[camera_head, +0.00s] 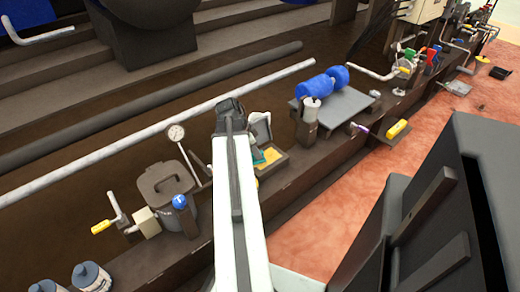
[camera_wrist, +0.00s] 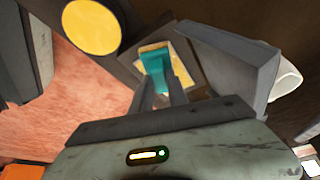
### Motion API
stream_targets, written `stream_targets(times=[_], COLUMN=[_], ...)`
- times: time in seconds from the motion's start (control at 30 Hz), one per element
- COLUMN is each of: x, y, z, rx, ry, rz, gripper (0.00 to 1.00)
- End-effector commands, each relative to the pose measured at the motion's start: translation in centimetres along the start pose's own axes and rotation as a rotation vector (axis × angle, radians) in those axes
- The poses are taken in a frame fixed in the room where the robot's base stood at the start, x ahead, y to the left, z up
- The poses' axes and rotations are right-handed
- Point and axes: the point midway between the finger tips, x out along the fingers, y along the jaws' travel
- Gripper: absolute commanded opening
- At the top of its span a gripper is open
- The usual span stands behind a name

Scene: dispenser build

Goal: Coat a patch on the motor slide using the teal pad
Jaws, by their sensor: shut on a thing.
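My gripper (camera_wrist: 160,88) is shut on the teal pad (camera_wrist: 156,64) in the wrist view. The pad is over a small open case (camera_wrist: 192,48) with a yellow inside and a raised grey lid. I cannot tell whether the pad touches the yellow surface. In the head view the open case (camera_head: 273,166) is just right of my arm, with a bit of teal and yellow showing; my arm hides most of the gripper there. A grey plate (camera_head: 352,104) bearing a blue motor (camera_head: 316,86), apparently the motor slide, stands farther right on the ledge.
A long white pipe (camera_head: 130,143) runs behind. A yellow-handled valve (camera_head: 396,129) juts from the ledge's right side. Reddish floor (camera_head: 345,200) lies open in front.

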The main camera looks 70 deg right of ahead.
Motion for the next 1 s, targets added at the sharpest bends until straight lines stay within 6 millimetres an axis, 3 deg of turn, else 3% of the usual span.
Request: stream_targets(times=[0.2, 0.53, 1.0], x=[-0.7, -1.2, -6.3], y=[0.6, 0.6, 0.6], z=[1.5, 1.3, -0.8], rx=[0.0, 0.0, 0.0], ry=[0.0, 0.001, 0.001], rz=[-0.001, -0.001, -0.001], gripper=[0.0, 0.0, 0.0])
